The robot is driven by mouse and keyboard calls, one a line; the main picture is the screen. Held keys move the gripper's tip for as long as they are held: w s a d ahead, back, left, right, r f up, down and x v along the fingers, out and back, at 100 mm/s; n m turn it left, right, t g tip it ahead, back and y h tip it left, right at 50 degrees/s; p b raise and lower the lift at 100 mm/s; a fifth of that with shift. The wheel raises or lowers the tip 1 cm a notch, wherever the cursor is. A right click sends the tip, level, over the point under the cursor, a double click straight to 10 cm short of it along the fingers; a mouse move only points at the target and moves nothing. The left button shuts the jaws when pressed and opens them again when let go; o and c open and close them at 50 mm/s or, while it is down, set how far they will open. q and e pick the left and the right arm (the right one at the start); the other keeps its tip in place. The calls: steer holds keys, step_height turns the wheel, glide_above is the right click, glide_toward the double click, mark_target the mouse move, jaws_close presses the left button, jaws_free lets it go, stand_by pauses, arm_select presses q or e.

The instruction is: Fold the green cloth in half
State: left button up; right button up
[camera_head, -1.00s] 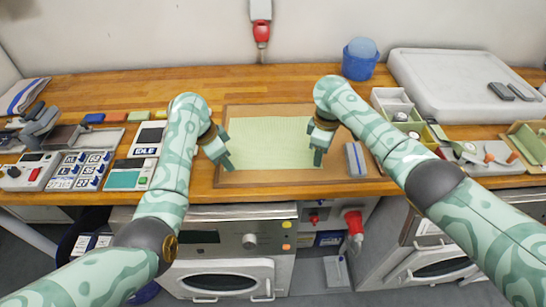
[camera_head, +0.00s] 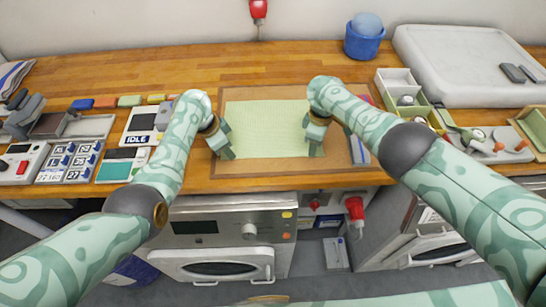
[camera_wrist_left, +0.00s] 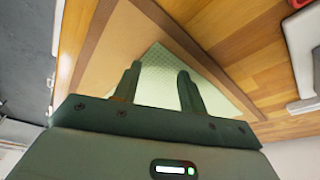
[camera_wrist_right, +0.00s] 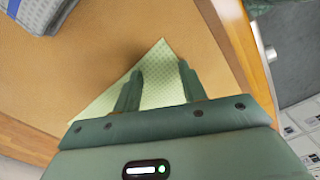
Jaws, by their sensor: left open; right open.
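The green cloth (camera_head: 266,128) lies flat and spread out on a brown board on the bench. My left gripper (camera_head: 226,152) is open at the cloth's near left corner; in the left wrist view the cloth (camera_wrist_left: 165,78) shows between and beyond its fingers (camera_wrist_left: 157,85). My right gripper (camera_head: 315,150) is open at the near right corner; in the right wrist view a corner of the cloth (camera_wrist_right: 160,88) shows between its fingers (camera_wrist_right: 158,85). I cannot tell whether the fingertips touch the cloth.
The brown board (camera_head: 262,168) has bare margin around the cloth. A blue-grey folded item (camera_head: 359,150) lies right of the cloth. A blue bucket (camera_head: 363,45) and a white tray (camera_head: 455,70) stand behind. Labelled devices (camera_head: 70,163) fill the left side.

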arm_select(q)
steer(key=shift+s, duration=0.1)
arm_select(e)
steer(key=shift+s, duration=0.1)
arm_select(q)
steer(key=shift+f, duration=0.1)
arm_select(e)
steer(key=shift+f, duration=0.15)
arm_select(q)
steer(key=shift+f, duration=0.2)
arm_select(e)
steer(key=shift+f, duration=0.15)
arm_select(q)
steer(key=shift+r, duration=0.15)
steer(key=c, duration=0.5)
arm_select(e)
steer(key=c, duration=0.5)
arm_select(q)
jaws_close()
arm_select(e)
jaws_close()
